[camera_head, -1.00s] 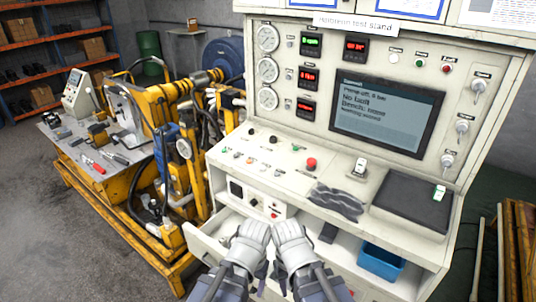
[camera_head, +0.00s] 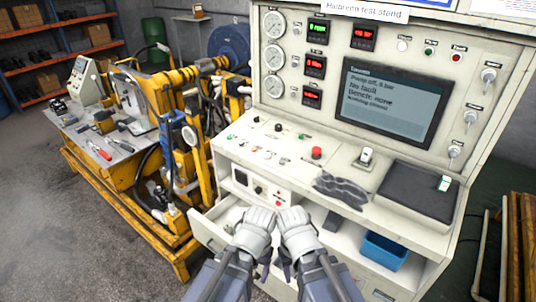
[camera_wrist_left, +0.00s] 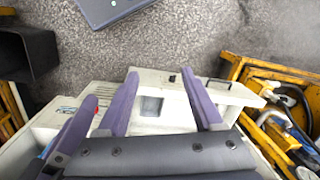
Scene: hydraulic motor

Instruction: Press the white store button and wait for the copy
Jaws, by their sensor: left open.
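A small white button (camera_head: 403,46) sits on the upper panel of the test stand (camera_head: 330,140), left of a green and a red button; its label is too small to read. The screen (camera_head: 390,104) reads pump off, no fault, bench none; its last line seems to read nothing stored. My left gripper (camera_head: 250,262) hangs in front of the stand's lower front, well below the panel. In the left wrist view its purple fingers (camera_wrist_left: 162,100) are apart, with nothing between them. My right gripper (camera_head: 288,268) is close beside it; its fingers are mostly hidden.
A red mushroom button (camera_head: 316,153), dark gloves (camera_head: 340,188) and a black pad (camera_head: 415,195) are on the desk. A blue bin (camera_head: 384,250) is below. A yellow machine bench (camera_head: 140,205) stands left.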

